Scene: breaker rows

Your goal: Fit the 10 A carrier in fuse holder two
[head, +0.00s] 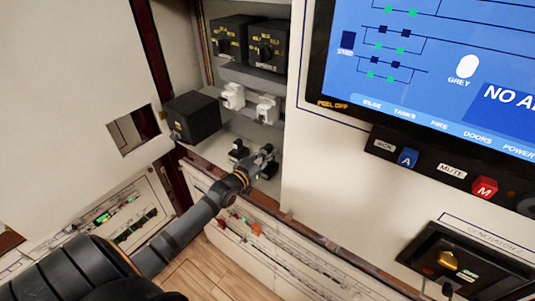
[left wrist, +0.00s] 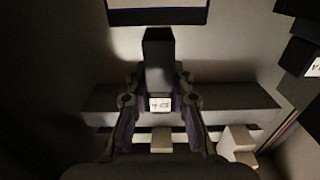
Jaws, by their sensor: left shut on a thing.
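My left gripper (head: 254,157) is low in the open cabinet bay, in front of the shelf and below the white fuse parts. In the left wrist view its two fingers close on a dark carrier (left wrist: 159,62) with a small white label (left wrist: 160,104). The label's rating is not clearly legible. Two white fuse parts, a left one (head: 232,97) and a right one (head: 267,109), sit on the ledge above the gripper. I cannot tell which holder is number two. The gripper largely hides the carrier in the head view. My right gripper is not in view.
A black box (head: 192,117) stands left of the gripper. Two black rotary-switch units, left (head: 236,38) and right (head: 268,47), sit above the white parts. The panel with the blue screen (head: 430,60) bounds the bay on the right.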

